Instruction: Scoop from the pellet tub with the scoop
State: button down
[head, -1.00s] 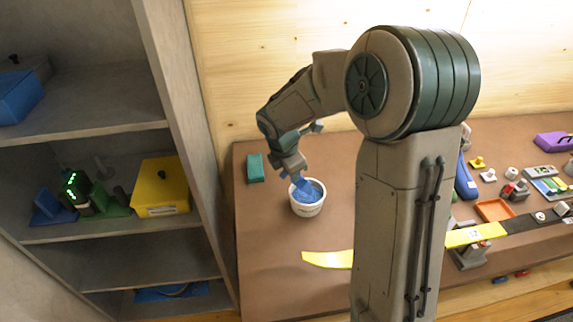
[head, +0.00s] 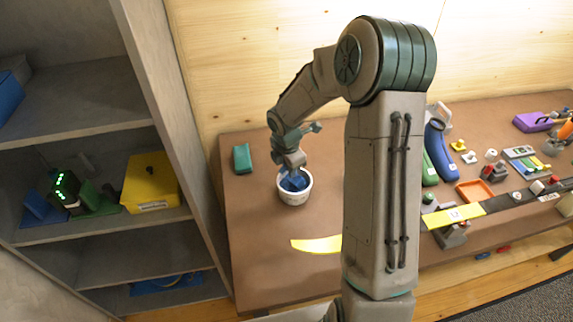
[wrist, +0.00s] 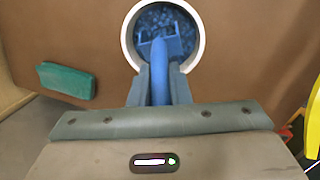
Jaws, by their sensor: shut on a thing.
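The pellet tub (head: 295,199) is a round white tub on the brown bench, and in the wrist view its white rim (wrist: 127,42) rings dark blue pellets (wrist: 178,22). My gripper (head: 292,163) is above the tub and shut on the blue scoop (wrist: 159,70). The scoop's handle runs between the fingers and its head lies inside the tub, at the pellets; it also shows in the head view (head: 294,183). I cannot tell how deep the head sits or how much it holds.
A green block (head: 242,158) lies on the bench left of the tub. A yellow curved strip (head: 315,245) lies in front of it. A grey shelf with a yellow box (head: 150,185) stands at the left. Several tools and an orange tray (head: 474,191) fill the right side.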

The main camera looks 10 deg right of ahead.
jog(key=shift+s+a+f+t+h, duration=0.25)
jog(key=shift+a+f+t+h, duration=0.05)
jog(key=shift+a+h, duration=0.2)
jog(key=shift+s+a+f+t+h, duration=0.15)
jog(key=shift+a+f+t+h, duration=0.15)
jog(key=shift+h, duration=0.3)
jog(key=b, duration=0.1)
jog(key=h+b, duration=0.1)
jog(key=b, duration=0.1)
jog(key=shift+s+a+f+t, duration=0.2)
jog(key=shift+a+f+t, duration=0.05)
jog(key=shift+a+t, duration=0.15)
jog(key=b, duration=0.2)
jog(key=shift+s+a+f+h+b, duration=0.1)
jog(key=shift+s+a+h+b, duration=0.05)
jog(key=shift+h+b, duration=0.2)
jog(key=h+b, duration=0.1)
jog(key=b, duration=0.2)
jog(key=a+t+h+b, duration=0.1)
jog(key=b, duration=0.2)
jog(key=shift+s+a+f, duration=0.15)
jog(key=shift+s, duration=0.25)
